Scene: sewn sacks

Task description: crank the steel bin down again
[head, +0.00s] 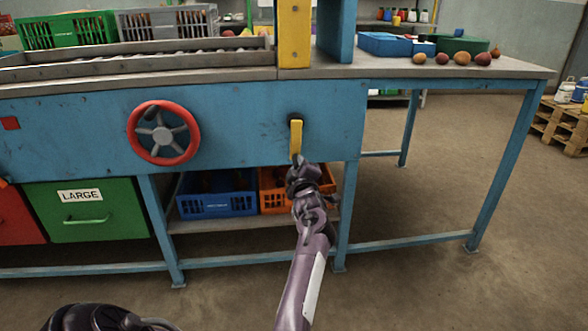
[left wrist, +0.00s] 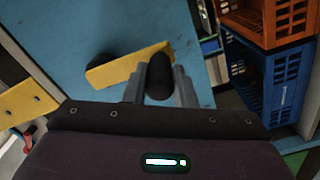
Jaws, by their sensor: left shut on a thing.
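A yellow crank arm (head: 296,138) hangs down from a dark hub on the blue front panel of the bench. My left gripper (head: 298,168) is at its lower end. In the left wrist view my left gripper (left wrist: 159,80) has its two grey fingers closed around the crank's black handle (left wrist: 158,72). The yellow crank arm (left wrist: 112,68) runs from that handle to the hub at the left. In the head view the handle is hidden by the gripper. I cannot make out a steel bin for certain. My right gripper is in neither view.
A red handwheel (head: 163,132) sits left of the crank. A blue crate (head: 216,199) and an orange crate (head: 272,203) stand on the shelf below. A green drawer (head: 92,222) marked LARGE is at the left. Floor (head: 410,205) shows clear to the right.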

